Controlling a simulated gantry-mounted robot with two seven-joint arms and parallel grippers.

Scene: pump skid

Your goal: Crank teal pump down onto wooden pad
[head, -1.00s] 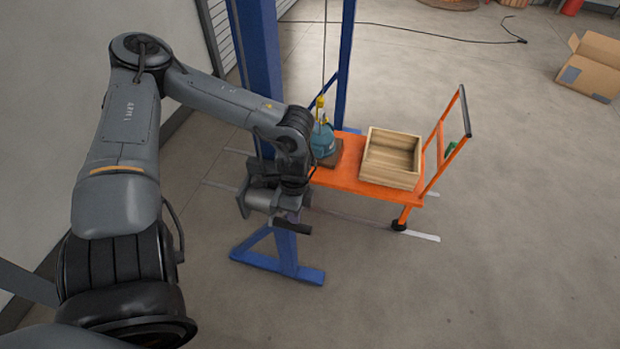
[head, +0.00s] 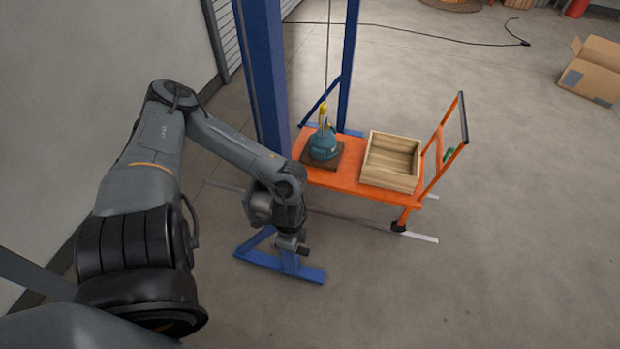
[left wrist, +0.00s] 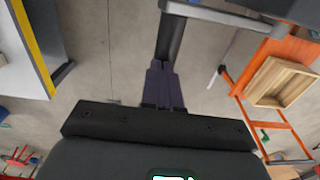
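The teal pump (head: 323,146) is upright on the yellow hook (head: 322,114) at the end of the hoist cable. It is at or just over the dark wooden pad (head: 336,163) on the orange cart; I cannot tell whether full contact is made. My left gripper (head: 298,243) is low in front of the blue hoist frame, left of the cart. In the left wrist view its fingers (left wrist: 164,88) are together at the end of the black crank handle (left wrist: 172,38). The winch body is mostly hidden behind my wrist in the head view. My right gripper is in neither view.
The orange cart (head: 345,182) carries an open wooden crate (head: 391,162) right of the pump. The blue frame (head: 262,75) stands close to my arm, its foot (head: 300,272) below my gripper. A cardboard box (head: 592,70) lies far right. The floor right of the cart is clear.

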